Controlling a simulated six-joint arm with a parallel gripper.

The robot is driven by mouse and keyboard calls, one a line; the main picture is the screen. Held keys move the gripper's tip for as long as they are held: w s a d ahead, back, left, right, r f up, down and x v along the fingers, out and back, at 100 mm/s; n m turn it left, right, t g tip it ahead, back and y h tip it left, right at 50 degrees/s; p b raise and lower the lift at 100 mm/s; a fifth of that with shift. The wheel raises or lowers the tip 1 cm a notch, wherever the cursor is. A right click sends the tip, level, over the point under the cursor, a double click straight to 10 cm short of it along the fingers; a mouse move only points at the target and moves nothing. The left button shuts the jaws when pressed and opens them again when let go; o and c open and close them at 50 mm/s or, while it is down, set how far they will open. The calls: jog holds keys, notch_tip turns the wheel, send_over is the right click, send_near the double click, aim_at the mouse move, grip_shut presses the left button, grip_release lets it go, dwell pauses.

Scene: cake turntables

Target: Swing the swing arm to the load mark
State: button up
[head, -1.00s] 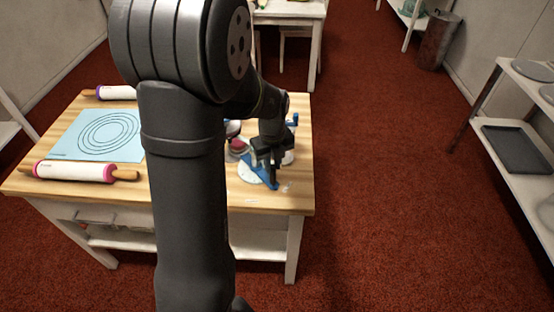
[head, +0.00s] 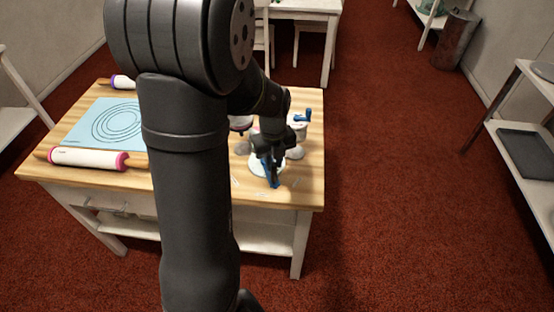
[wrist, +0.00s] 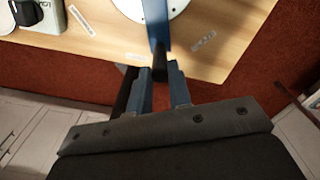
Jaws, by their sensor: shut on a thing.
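The blue swing arm (head: 272,176) lies over a round white base (head: 255,168) at the table's front right. In the wrist view the swing arm (wrist: 156,22) runs from the white base (wrist: 183,5) toward me and ends in a dark upright knob (wrist: 158,62). My gripper (wrist: 160,78) is shut on this knob, between its two blue-grey fingers. It also shows in the head view (head: 270,153), above the swing arm. Small white labels lie on the wood around the base: right (wrist: 203,42), near the arm's end (wrist: 137,57) and left (wrist: 80,20). I cannot read which is the load mark.
A white device with a black knob (wrist: 26,12) stands at the wrist view's upper left. Another device with a blue handle (head: 303,117) stands behind the base. A rolling pin (head: 88,159) and a blue mat (head: 102,122) lie on the left. The table's front edge is close.

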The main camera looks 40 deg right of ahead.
jog(key=shift+w, duration=0.1)
jog(key=shift+w+a, duration=0.35)
jog(key=shift+a, duration=0.25)
jog(key=shift+w+a, duration=0.35)
jog(key=shift+a, duration=0.2)
jog(key=shift+w+a, duration=0.2)
jog(key=shift+a, duration=0.1)
jog(key=o, duration=0.8)
jog(key=shift+r, duration=3.5)
jog(key=shift+f, duration=0.15)
